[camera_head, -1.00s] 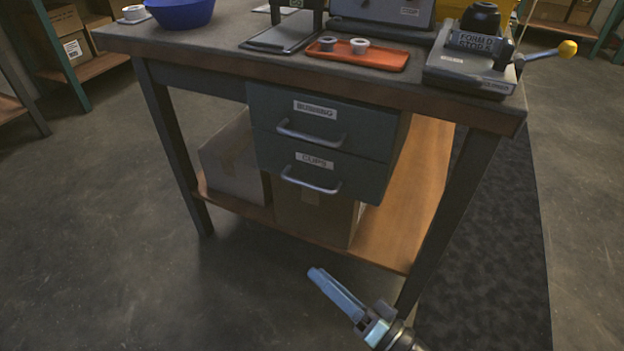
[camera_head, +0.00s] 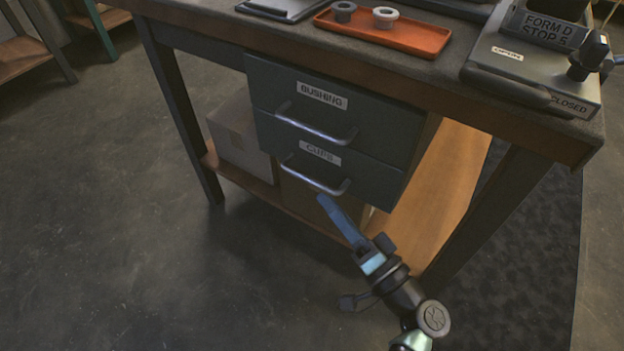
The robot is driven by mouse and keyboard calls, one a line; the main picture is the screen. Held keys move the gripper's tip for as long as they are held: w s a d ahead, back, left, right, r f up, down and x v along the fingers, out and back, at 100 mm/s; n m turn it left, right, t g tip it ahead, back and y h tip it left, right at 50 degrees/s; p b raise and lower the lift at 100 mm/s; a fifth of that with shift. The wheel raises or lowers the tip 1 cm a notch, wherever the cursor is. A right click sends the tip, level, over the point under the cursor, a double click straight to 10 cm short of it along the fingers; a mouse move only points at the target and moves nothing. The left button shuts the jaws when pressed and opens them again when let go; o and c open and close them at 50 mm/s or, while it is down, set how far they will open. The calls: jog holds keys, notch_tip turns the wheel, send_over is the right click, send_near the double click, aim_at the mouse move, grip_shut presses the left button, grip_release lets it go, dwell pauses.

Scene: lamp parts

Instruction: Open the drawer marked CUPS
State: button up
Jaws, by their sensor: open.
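The drawer marked CUPS (camera_head: 366,181) is the lower of two grey drawers under the workbench, and its front looks flush with the one above. Its metal bar handle (camera_head: 312,180) runs across the front below the label (camera_head: 320,152). My gripper (camera_head: 324,200) is at the lower middle, its blue fingers pointing up and left toward the right part of that handle. The fingertips appear just below the handle; I cannot tell the gap in depth. The gripper is open and nothing shows between the fingers.
The BUSHING drawer (camera_head: 385,127) with its own handle (camera_head: 315,131) sits directly above. Bench legs (camera_head: 182,115) stand on both sides. A lower shelf (camera_head: 440,190) holds a box (camera_head: 238,140). An orange tray (camera_head: 425,38) with two rings lies on the bench top. Open floor lies in front.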

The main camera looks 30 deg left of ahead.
aim_at(311, 179)
jog(key=b+x, duration=0.1)
jog(key=x, duration=0.5)
jog(key=shift+w+a, duration=0.1)
jog(key=shift+a, duration=0.2)
grip_shut()
dwell(1.1)
